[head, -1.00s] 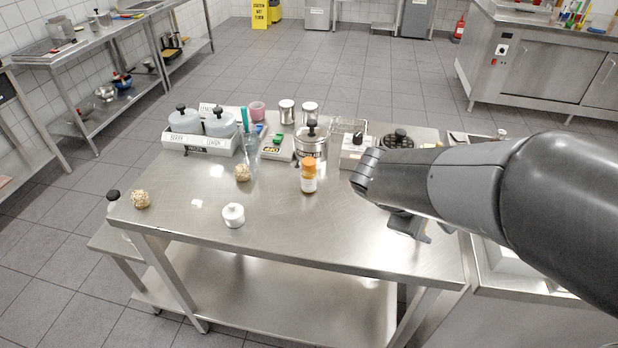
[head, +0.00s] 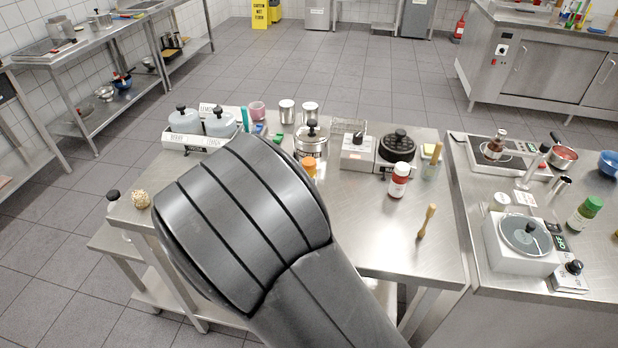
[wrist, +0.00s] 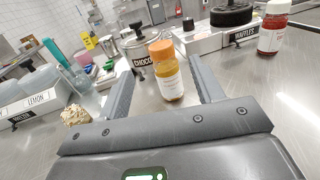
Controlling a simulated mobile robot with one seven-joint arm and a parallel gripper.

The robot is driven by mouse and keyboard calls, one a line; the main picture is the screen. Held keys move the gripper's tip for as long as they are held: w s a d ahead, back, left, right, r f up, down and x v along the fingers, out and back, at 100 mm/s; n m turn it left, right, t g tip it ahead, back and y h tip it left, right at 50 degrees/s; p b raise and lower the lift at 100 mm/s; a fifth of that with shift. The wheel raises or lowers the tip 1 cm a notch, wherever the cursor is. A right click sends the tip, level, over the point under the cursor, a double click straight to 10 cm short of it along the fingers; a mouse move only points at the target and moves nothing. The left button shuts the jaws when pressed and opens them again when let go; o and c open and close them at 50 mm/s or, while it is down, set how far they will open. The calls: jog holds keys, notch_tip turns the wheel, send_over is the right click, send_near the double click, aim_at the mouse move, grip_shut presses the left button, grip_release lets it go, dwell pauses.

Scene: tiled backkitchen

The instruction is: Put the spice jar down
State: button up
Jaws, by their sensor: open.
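A spice jar with an orange cap and yellow-orange contents (wrist: 168,82) stands upright on the steel table. In the head view only its cap and upper part (head: 309,167) show behind my arm. A second jar, with red contents and a white cap (head: 399,180), stands to its right; it also shows in the wrist view (wrist: 272,28). The task does not say which jar is meant. My gripper (wrist: 160,62) is open, with the orange-capped jar in view between its fingers and no clear contact. My arm hides the gripper in the head view.
A pot labelled CHOCO (wrist: 135,48) stands behind the orange-capped jar. A waffle maker (head: 397,147) is at the back right. A woven ball (wrist: 74,115) lies left of my gripper.

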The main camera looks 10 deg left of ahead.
aim_at(311, 160)
jog(key=x, duration=1)
jog(key=shift+w+d+f, duration=0.1)
jog(key=shift+w+f, duration=0.05)
jog(key=shift+w, duration=0.05)
jog(key=shift+c, duration=0.5)
grip_shut()
